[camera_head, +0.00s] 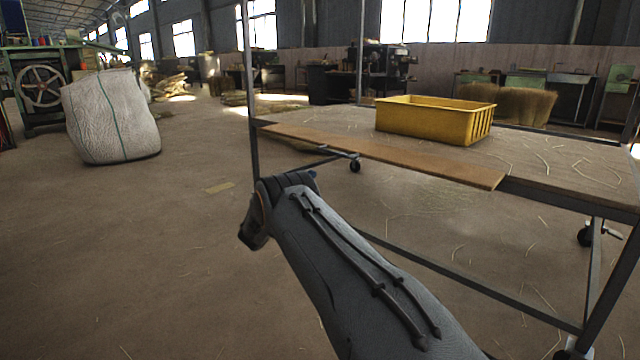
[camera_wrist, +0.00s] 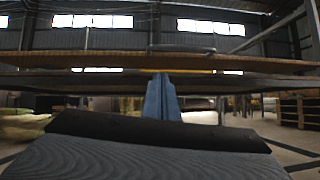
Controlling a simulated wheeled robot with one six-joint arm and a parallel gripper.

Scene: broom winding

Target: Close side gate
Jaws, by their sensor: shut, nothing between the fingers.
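The side gate looks to be the long brown board (camera_head: 400,157) along the near side of the cart (camera_head: 590,183). It lies about flat, sticking out from the deck towards me, not upright. My gripper shows in the wrist view as blue fingers (camera_wrist: 162,98), shut and empty, pointing at the cart. Brown and dark strips cross the wrist view at and above the fingertips; I cannot tell whether the fingers touch one. In the head view my wrist is in front of and below the board's left part, and the fingers are mostly hidden.
A yellow crate (camera_head: 425,123) stands on the straw-strewn deck behind the board. Upright posts (camera_head: 249,80) rise at the cart's corners, with lower rails and wheels beneath. A white bulk sack (camera_head: 110,117) stands far left.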

